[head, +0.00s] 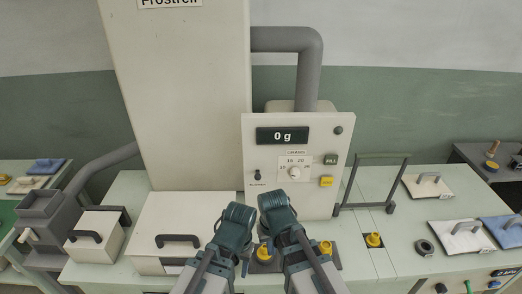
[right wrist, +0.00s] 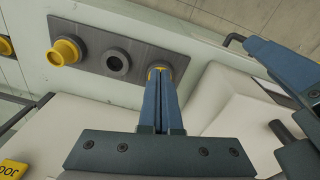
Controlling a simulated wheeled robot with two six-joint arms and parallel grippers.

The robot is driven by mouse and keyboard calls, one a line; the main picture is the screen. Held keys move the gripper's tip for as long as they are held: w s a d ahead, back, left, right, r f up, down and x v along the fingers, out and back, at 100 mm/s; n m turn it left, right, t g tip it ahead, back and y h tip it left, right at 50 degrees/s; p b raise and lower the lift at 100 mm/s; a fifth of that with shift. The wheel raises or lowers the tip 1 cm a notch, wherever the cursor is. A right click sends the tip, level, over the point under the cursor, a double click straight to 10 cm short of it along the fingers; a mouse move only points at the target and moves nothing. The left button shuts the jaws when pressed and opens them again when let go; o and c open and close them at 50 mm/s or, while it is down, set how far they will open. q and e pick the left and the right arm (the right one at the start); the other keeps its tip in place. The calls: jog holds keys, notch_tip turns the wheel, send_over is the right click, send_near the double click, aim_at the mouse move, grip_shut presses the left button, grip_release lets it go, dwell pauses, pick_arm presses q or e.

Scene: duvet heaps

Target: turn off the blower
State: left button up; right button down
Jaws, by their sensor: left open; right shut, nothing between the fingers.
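The control panel (head: 225,215) has a display reading "0 g". At its lower left is a small dark switch (head: 257,170) above a tiny label, too small to read surely; its position cannot be told. My left gripper (head: 246,266) is open and empty, low in front of the panel; its blue fingers also show at the right of the right wrist view (right wrist: 285,70). My right gripper (head: 269,248) is shut and empty, below the switch. In the right wrist view its closed fingers (right wrist: 165,90) overlap a yellow ring on the dark plate.
The panel also has a white dial (head: 294,172), a green FILL button (head: 330,159) and a yellow button (head: 326,182). The dark plate (right wrist: 95,45) has yellow and black fittings. A grey frame (head: 377,157) stands right of the panel. A lidded box (head: 178,215) stands left.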

aim_at(258, 175)
pick_arm(q)
notch_tip(258, 175, up, 23)
jog(key=p, duration=2)
pick_arm(e)
jog(key=w+r+m+t+y, duration=0.1)
jog(key=w+r+m, duration=0.1)
jog(key=w+r, duration=0.6)
jog(key=w+r+m+t+y, duration=0.1)
jog(key=w+r+m+t, duration=0.1)
jog(key=w+r, duration=0.7)
notch_tip(258, 175, up, 8)
jog(key=shift+a+f, duration=0.15)
jog(key=shift+a, duration=0.25)
pick_arm(q)
jog(key=shift+f, duration=0.15)
pick_arm(e)
jog(key=shift+f, duration=0.1)
jog(key=b+x, duration=0.9)
jog(key=x, duration=0.1)
jog(key=shift+w+a, duration=0.2)
pick_arm(q)
notch_tip(258, 175, down, 9)
jog(key=shift+f, duration=0.1)
pick_arm(e)
jog(key=shift+s, duration=0.1)
